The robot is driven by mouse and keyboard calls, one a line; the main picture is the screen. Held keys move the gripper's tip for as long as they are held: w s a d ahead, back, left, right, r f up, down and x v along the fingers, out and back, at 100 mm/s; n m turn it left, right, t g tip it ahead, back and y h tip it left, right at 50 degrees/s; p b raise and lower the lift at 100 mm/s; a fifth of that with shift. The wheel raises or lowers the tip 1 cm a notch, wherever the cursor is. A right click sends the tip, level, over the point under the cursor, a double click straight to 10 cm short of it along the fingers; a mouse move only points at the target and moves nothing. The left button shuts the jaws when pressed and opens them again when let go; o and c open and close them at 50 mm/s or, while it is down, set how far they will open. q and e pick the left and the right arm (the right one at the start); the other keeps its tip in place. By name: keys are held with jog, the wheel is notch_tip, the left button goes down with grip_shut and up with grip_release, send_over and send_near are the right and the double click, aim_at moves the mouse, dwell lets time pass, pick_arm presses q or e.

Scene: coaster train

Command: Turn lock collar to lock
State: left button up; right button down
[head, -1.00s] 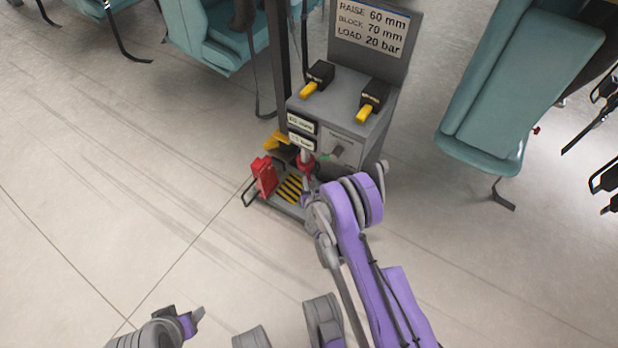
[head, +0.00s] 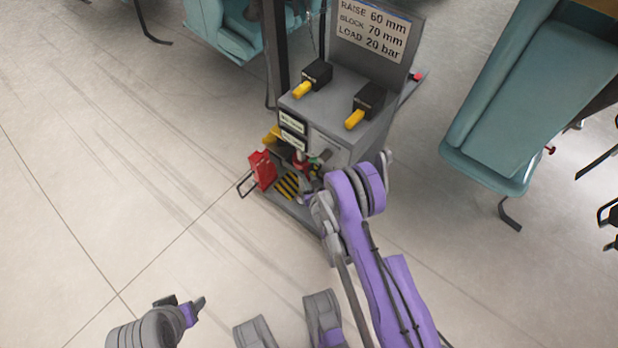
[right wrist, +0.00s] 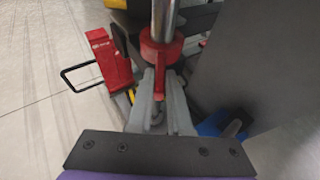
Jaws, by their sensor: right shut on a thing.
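The lock collar is the red ring (right wrist: 162,50) around a shiny upright rod (right wrist: 165,15) in the right wrist view. In the head view the collar (head: 301,162) is small and partly hidden at the front of the grey machine. My right gripper (right wrist: 160,82) is shut on the collar from the near side, its grey fingers reaching to its lower edge. In the head view my right gripper (head: 306,190) is mostly hidden by my arm. My left gripper (head: 192,308) is in the lower left, away from the machine; its jaw opening is unclear.
A red block with a black handle (head: 263,170) stands left of the collar, close by. The grey machine (head: 345,120) has two yellow-tipped levers and a sign. A black-and-yellow striped plate (head: 287,187) lies below.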

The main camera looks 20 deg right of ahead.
dwell(0.5)
jog(key=c, duration=0.8)
grip_release()
jog(key=shift+c, duration=0.2)
